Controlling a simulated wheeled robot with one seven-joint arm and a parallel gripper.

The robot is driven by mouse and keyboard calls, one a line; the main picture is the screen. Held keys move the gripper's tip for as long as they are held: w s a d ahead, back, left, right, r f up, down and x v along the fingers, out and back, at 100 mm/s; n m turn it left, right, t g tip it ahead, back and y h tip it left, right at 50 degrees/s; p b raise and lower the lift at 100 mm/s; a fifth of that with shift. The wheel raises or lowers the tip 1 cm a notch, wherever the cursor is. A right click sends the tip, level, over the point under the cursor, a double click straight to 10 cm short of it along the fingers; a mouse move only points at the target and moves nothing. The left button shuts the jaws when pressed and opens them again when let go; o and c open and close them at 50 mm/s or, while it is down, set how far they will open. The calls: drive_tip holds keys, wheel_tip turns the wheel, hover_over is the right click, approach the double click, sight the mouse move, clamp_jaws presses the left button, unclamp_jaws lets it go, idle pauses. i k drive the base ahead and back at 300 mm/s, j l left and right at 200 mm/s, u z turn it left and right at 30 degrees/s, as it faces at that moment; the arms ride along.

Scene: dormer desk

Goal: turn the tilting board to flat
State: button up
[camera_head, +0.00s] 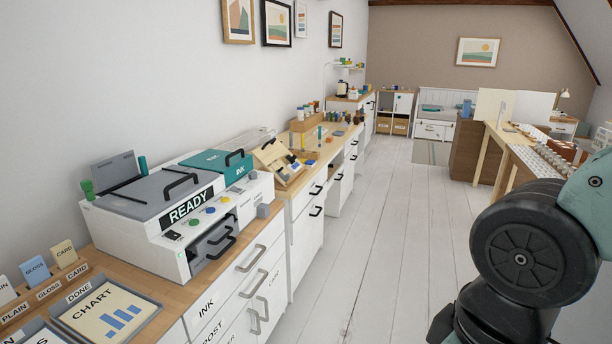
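A small wooden board (271,154) stands tilted on the long counter, just beyond the white printer; it looks like the tilting board. It slopes down toward the aisle, with dark and pale parts on its face that are too small to make out. Its base and any hinge or knob on it are not clear. My gripper is not in view; only dark and green links of my arm show at the lower right, well apart from the board.
The white printer (160,232) marked READY stands on the near counter. A chart tray (150,331) and card holders lie at the lower left. Cabinet drawer handles (252,258) stick out toward the aisle. The plank floor (372,235) is clear. A trestle table (522,152) stands at the right.

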sight(273, 155)
drive_tip(key=i+j+z, duration=0.15)
drive_tip(key=i+z, duration=0.25)
drive_tip(key=i, duration=1.2)
drive_tip(key=i+u, duration=0.85)
drive_tip(key=i+l+u, duration=0.2)
drive_tip(key=i+u, duration=0.25)
drive_tip(key=i+l+u, duration=0.1)
drive_tip(key=i+u, duration=0.25)
drive_tip(key=i+l+u, duration=0.2)
drive_tip(key=u, duration=0.15)
